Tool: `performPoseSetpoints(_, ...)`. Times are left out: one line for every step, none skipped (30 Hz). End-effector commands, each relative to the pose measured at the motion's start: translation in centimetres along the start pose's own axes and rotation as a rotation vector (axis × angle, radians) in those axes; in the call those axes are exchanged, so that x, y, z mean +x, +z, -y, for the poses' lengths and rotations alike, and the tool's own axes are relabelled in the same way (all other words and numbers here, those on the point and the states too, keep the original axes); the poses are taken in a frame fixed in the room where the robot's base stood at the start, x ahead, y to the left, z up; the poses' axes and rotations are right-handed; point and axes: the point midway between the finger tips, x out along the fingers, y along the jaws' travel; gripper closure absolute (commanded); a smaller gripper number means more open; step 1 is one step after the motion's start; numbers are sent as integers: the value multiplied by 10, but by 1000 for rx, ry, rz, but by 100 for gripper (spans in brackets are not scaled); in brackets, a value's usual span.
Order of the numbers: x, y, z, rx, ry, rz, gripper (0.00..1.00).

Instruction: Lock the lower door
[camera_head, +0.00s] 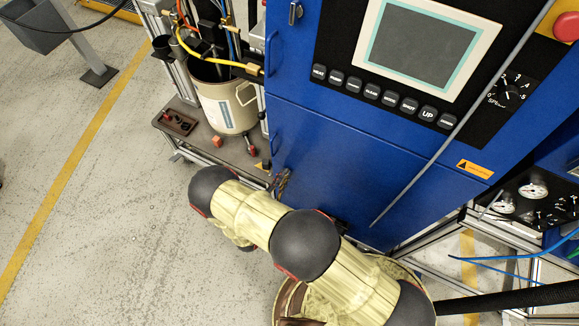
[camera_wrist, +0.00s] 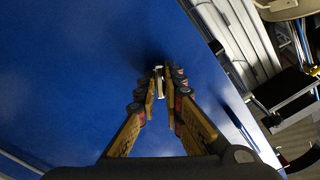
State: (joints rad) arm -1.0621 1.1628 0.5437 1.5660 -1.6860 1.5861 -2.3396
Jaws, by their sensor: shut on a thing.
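The lower door (camera_head: 345,165) is a plain blue panel on the cabinet below the control panel, and it looks closed. It also fills much of the wrist view (camera_wrist: 80,75). My gripper (camera_head: 281,181) is at the door's left edge, partly hidden behind my arm. In the wrist view my gripper (camera_wrist: 160,95) has its fingers drawn together on a small metal latch handle (camera_wrist: 158,79) that stands out from the door. The handle's exact turn is hard to tell. In the head view the handle is hidden.
A control panel with a screen (camera_head: 425,45) and a red button (camera_head: 567,26) is above. An upper latch (camera_head: 295,12) sits near the top. A beige drum (camera_head: 226,103) with hoses stands left of the cabinet. A gauge panel (camera_head: 525,195) is at right. Floor at left is clear.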

Motion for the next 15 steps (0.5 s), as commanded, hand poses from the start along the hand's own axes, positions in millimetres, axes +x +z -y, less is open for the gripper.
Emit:
performPoseSetpoints(0, 1, -1, -52, 1, 2, 100)
performPoseSetpoints(0, 1, -1, -80, 1, 2, 100)
performPoseSetpoints(0, 1, -1, -110, 1, 2, 100)
performPoseSetpoints(0, 1, -1, -128, 1, 2, 100)
performPoseSetpoints(0, 1, -1, -140, 1, 2, 100)
performPoseSetpoints(0, 1, -1, -151, 1, 2, 100)
performPoseSetpoints(0, 1, -1, -156, 1, 2, 100)
performPoseSetpoints(0, 1, -1, -157, 1, 2, 100)
performPoseSetpoints(0, 1, -1, -156, 1, 2, 100)
performPoseSetpoints(0, 1, -1, -156, 1, 2, 100)
performPoseSetpoints(0, 1, -1, -155, 1, 2, 100)
performPoseSetpoints(0, 1, -1, -155, 1, 2, 100)
performPoseSetpoints(0, 1, -1, -156, 1, 2, 100)
performPoseSetpoints(0, 1, -1, -162, 1, 2, 100)
performPoseSetpoints(0, 1, -1, -179, 1, 2, 100)
